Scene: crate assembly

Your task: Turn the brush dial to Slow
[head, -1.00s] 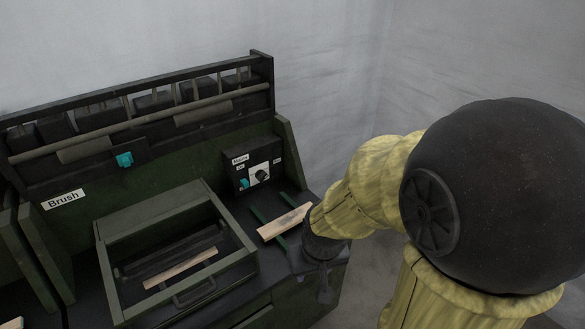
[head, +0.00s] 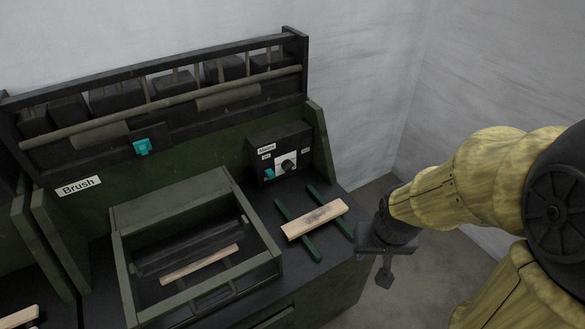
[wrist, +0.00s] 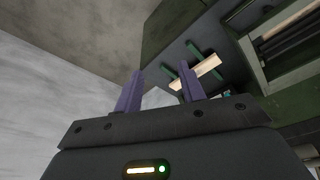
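The brush machine is a dark green bench with a "Brush" sign (head: 78,186). A black control box (head: 280,152) stands at its back right. A dark round dial (head: 288,166) sits on a white plate on the box's front, with small labels around it too small to read. A teal switch (head: 269,173) is left of the dial. My gripper (head: 384,275) hangs off the bench's right side, well apart from the dial. In the wrist view its two purple fingers (wrist: 160,67) are spread with nothing between them. The dial cannot be made out in the wrist view.
A wooden slat (head: 314,219) lies across two green rails (head: 297,230) in front of the box. A green-framed tray (head: 170,189) with a slat inside is to the left. A teal part (head: 142,146) is on the upper rack. Floor right of the bench is clear.

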